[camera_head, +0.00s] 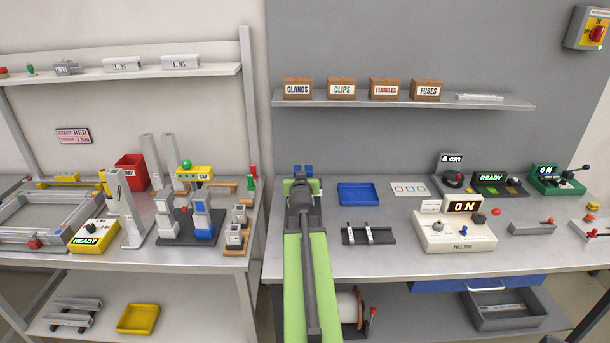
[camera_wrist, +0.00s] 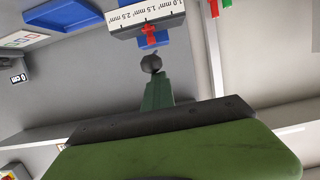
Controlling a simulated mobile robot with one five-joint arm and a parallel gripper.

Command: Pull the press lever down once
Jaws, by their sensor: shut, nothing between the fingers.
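A green device (camera_head: 557,182) with a small lit display stands at the back right of the bench. A black lever with a round knob (camera_head: 585,167) sticks out to its right, raised at a slant. It looks like the press lever, though no label confirms it. My gripper (camera_head: 302,184) is at the back left of the right bench, far from that lever. In the wrist view my gripper (camera_wrist: 152,62) is shut and empty, just short of a block marked with mm² sizes (camera_wrist: 146,18) with red and blue parts. I cannot tell whether they touch.
A blue tray (camera_head: 358,194) and a card with coloured squares (camera_head: 410,189) lie right of my gripper. The pull-test box (camera_head: 454,232), a READY unit (camera_head: 491,184) and a 0 cm unit (camera_head: 452,179) stand before or left of the green device. A shelf (camera_head: 400,99) holds labelled boxes above.

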